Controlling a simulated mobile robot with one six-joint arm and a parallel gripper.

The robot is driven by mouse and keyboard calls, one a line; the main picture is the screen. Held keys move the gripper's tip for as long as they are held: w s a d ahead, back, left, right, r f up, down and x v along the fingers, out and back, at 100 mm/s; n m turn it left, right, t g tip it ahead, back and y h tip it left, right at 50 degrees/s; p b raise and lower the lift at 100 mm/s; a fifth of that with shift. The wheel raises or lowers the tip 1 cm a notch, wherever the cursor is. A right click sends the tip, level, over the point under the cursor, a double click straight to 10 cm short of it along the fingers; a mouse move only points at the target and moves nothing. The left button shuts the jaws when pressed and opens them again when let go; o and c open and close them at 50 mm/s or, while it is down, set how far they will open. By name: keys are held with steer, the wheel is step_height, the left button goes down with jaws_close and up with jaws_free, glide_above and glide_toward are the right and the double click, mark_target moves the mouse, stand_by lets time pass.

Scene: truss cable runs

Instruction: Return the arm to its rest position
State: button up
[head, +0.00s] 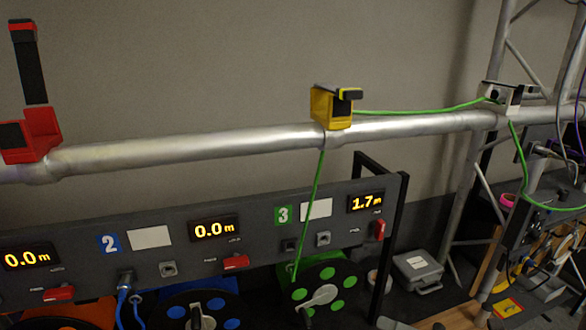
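My arm and my gripper do not show in the head view. A green cable (314,200) rises from the green reel (322,290) of the unit numbered 3 to a yellow clamp (332,106) on the truss tube (230,138). From there it runs right to a white clamp (503,97), then hangs down toward a panel (530,215) at the right edge. A red clamp (30,135) at the left has its black arm raised and holds no visible cable.
A reel rack (130,215) with displays reading 0.0 m, 0.0 m and 1.7 m stands below the tube. Blue cable (122,303) leaves a socket near number 2. A grey case (417,268) sits on the floor beside an upright truss (465,190). Wall space above the tube is clear.

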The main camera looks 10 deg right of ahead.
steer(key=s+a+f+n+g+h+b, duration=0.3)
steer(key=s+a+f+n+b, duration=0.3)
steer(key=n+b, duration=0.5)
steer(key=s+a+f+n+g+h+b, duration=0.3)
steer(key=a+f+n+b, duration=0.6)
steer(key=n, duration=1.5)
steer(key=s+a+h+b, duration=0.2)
steer(key=b, duration=0.1)
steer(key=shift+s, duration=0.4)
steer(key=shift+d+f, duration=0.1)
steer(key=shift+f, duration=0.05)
